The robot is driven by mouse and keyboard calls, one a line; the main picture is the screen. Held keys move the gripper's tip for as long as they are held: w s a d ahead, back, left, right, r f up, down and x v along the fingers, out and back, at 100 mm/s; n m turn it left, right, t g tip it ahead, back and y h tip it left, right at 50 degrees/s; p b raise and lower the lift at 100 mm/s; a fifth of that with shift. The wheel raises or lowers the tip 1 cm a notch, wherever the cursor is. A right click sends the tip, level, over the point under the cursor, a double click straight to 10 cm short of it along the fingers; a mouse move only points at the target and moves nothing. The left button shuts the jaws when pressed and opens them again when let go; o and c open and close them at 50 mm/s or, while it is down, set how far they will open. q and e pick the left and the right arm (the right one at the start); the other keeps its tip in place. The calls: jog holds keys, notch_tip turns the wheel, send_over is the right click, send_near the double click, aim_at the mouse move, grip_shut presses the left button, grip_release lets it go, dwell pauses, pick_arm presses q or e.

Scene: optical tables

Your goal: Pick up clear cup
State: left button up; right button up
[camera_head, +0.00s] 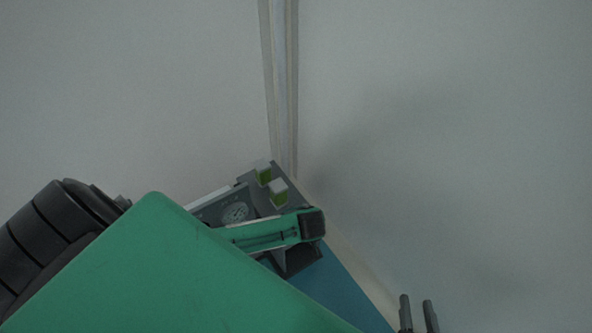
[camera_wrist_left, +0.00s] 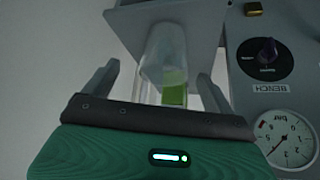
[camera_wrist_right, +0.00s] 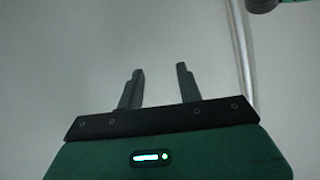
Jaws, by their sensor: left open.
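A clear cup (camera_wrist_left: 163,45) shows in the left wrist view as a see-through cylinder below a grey bracket, with green showing in or through it. My left gripper (camera_wrist_left: 158,70) is open, with one finger on each side of the cup in that picture; I cannot tell whether either touches it. In the head view I cannot make out the cup, and my green arm covers much of that area. My right gripper (camera_wrist_right: 159,69) is open and empty; its two fingers (camera_head: 415,303) also show at the lower right of the head view.
A grey bench unit with a pressure gauge (camera_wrist_left: 286,138) and a dark knob (camera_wrist_left: 268,52) stands beside the cup. Green-and-white blocks (camera_head: 278,190) show near the wall corner. A blue surface (camera_head: 345,296) lies in front. Pale walls (camera_head: 450,130) close off the back and right.

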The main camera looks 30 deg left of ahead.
pick_arm(q)
jog(key=x, duration=0.1)
jog(key=b+x, duration=0.1)
jog(key=x, duration=0.1)
jog(key=b+x, duration=0.1)
jog(key=shift+s+a+f, duration=0.1)
jog(key=shift+a+f, duration=0.25)
jog(key=shift+a, duration=0.05)
jog(key=shift+a+f, duration=0.1)
jog(key=shift+f, duration=0.05)
jog(key=c, duration=1.1)
pick_arm(e)
jog(key=w+d+r+t, duration=0.2)
jog(key=w+r+t, duration=0.2)
jog(key=r, duration=0.5)
jog(key=shift+d+r+t, duration=0.2)
jog(key=shift+r+t, duration=0.1)
jog(key=shift+t, duration=0.8)
jog(key=shift+w, duration=0.1)
